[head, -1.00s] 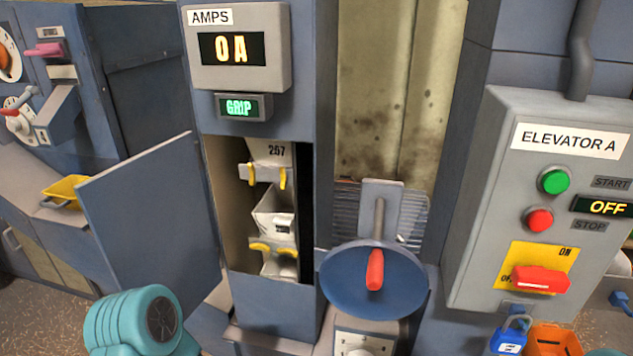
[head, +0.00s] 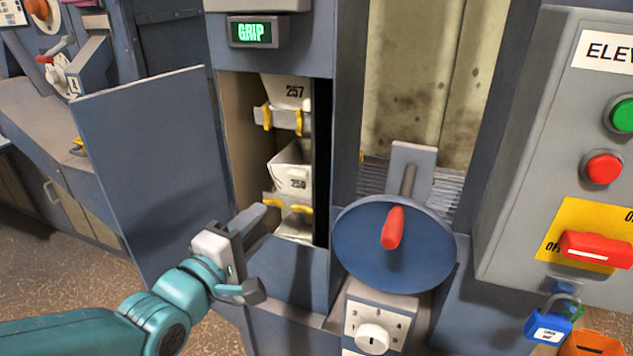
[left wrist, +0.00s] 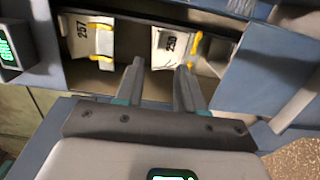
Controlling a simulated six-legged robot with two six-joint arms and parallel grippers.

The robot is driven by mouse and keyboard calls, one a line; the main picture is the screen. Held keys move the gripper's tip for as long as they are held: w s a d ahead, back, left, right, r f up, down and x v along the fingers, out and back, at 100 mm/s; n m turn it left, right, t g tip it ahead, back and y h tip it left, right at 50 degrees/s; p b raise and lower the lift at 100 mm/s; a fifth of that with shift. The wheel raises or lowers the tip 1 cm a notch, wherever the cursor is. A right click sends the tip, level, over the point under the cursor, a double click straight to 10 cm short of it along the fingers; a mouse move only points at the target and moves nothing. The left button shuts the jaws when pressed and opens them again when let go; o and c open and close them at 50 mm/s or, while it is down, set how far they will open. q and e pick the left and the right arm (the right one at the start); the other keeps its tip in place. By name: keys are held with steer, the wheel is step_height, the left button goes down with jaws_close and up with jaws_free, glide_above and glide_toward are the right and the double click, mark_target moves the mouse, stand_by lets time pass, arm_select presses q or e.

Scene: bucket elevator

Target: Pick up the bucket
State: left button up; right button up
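White buckets with yellow clips hang one above the other inside the open hatch of the blue elevator casing. The upper bucket (head: 288,92) reads 257, and it also shows in the left wrist view (left wrist: 78,40). The bucket below it (head: 290,160) has a number I cannot read surely; it also shows in the left wrist view (left wrist: 168,48). Part of a third bucket (head: 297,226) shows beneath. My left gripper (head: 258,252) is open and empty, in front of the hatch's lower part and apart from the buckets. Its open fingers (left wrist: 160,85) point toward the second bucket. My right gripper is not in view.
The open hatch door (head: 150,165) stands left of the opening, close to my left arm. A blue handwheel (head: 360,245) with a red handle (head: 392,228) is to the right. A control box (head: 530,170) stands further right. The display (head: 258,32) reads GRIP.

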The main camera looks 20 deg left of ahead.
arm_select(q)
steer(key=p, duration=0.1)
glide_toward(301, 176)
steer(key=w, duration=0.4)
steer(key=w+p, duration=0.1)
steer(key=w, duration=0.4)
steer(key=shift+d+f+p, duration=0.1)
steer(key=shift+f+p, duration=0.15)
steer(key=shift+p, duration=0.1)
steer(key=shift+s+r, duration=0.1)
jaws_close()
